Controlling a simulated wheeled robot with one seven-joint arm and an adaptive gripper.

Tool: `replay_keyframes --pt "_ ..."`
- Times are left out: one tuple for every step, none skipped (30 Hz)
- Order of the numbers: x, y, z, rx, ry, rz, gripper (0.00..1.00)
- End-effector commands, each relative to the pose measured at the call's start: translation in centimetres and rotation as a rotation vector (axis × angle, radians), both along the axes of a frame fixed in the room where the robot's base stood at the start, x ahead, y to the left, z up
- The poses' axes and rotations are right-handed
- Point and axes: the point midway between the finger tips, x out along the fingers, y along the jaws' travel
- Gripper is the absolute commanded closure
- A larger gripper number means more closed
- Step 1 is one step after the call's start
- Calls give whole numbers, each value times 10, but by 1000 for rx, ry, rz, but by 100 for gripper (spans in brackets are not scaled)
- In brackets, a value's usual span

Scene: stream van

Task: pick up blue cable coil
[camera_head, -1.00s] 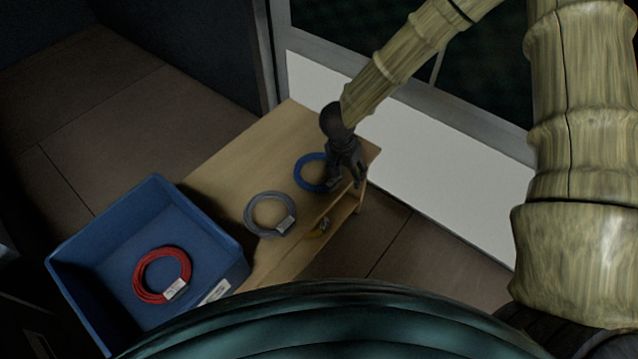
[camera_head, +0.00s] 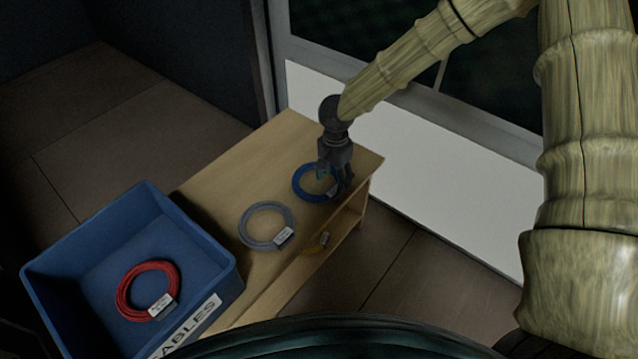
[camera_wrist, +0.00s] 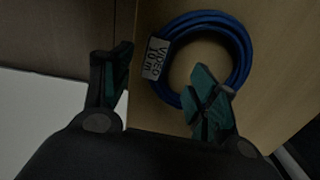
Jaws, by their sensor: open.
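The blue cable coil (camera_head: 302,183) lies flat near the right end of the wooden bench top. In the wrist view the blue coil (camera_wrist: 240,50) shows a white tag reading "VIDEO 10 m" at its left side. My gripper (camera_head: 334,183) is over the right part of the coil, fingers pointing down. In the wrist view my gripper (camera_wrist: 160,90) is open: one finger lies left of the coil past the bench edge, the other overlaps the coil's open middle. The tagged part of the coil lies between and ahead of the fingers. I cannot tell whether they touch it.
A grey cable coil (camera_head: 248,223) lies on the bench (camera_head: 230,166) left of the blue one. A blue crate (camera_head: 208,256) at left holds a red coil (camera_head: 126,294). A white panel (camera_head: 440,185) stands behind.

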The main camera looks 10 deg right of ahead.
Motion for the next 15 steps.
replay_keyframes --pt "0 0 -4 -1 0 1 41" --pt "-1 0 -6 -1 0 1 41" --pt "-1 0 -11 -2 1 2 41" --pt "-2 0 -15 -2 1 2 41" --pt "-2 0 -19 -2 1 2 41" --pt "-3 0 -25 -3 1 2 41" --pt "-4 0 -29 -3 1 2 41" --pt "-4 0 -33 -3 1 2 41" --pt "-5 -1 -38 -3 1 2 41" --pt "-5 -1 -41 -3 1 1 41" --pt "-5 -1 -44 -3 1 0 41" --pt "-5 -1 -48 -1 0 0 41" --pt "-4 -1 -49 -1 -1 -1 41" --pt "-4 -1 -51 -1 -1 -1 41" --pt "-4 -1 -52 -2 -1 -1 41"
